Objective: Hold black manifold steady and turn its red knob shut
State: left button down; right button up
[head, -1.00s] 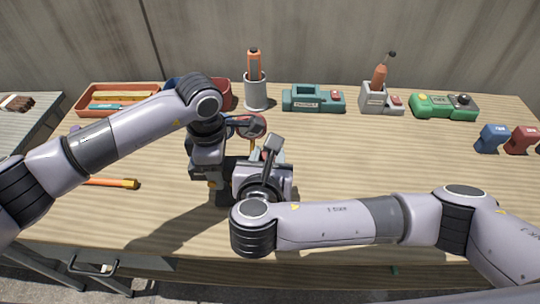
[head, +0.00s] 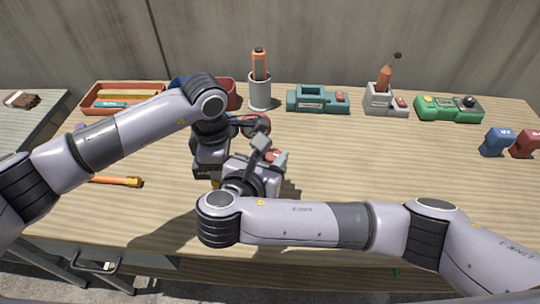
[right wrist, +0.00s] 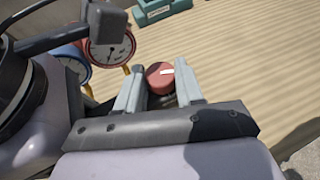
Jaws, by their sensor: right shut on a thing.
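The red knob (right wrist: 160,77), with a white mark on top, sits between the two fingers of my right gripper (right wrist: 160,87), which is shut on it. The knob also shows as a small red patch in the head view (head: 275,156). The black manifold is mostly hidden by my grippers. Its red-rimmed gauge (right wrist: 108,46) and blue-rimmed gauge (right wrist: 72,62) show in the right wrist view. My left gripper (head: 212,150) is at the manifold's left side in the head view. Its fingertips are hidden, so its grip cannot be told.
Along the back stand a red-orange tray (head: 97,106), a grey cup (head: 260,95) with an orange tool, a teal device (head: 318,100), a grey holder (head: 379,103) and a green device (head: 448,109). An orange-handled tool (head: 115,181) lies left. The table's right middle is clear.

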aim_at(269, 158)
jog(key=o, duration=1.1)
jog(key=shift+c, duration=0.2)
jog(key=v, duration=0.4)
jog(key=shift+a, duration=0.15)
jog(key=shift+s+r, duration=0.2)
jog(key=shift+s, duration=0.3)
jog(key=shift+v, duration=1.2)
jog(key=shift+c, duration=0.2)
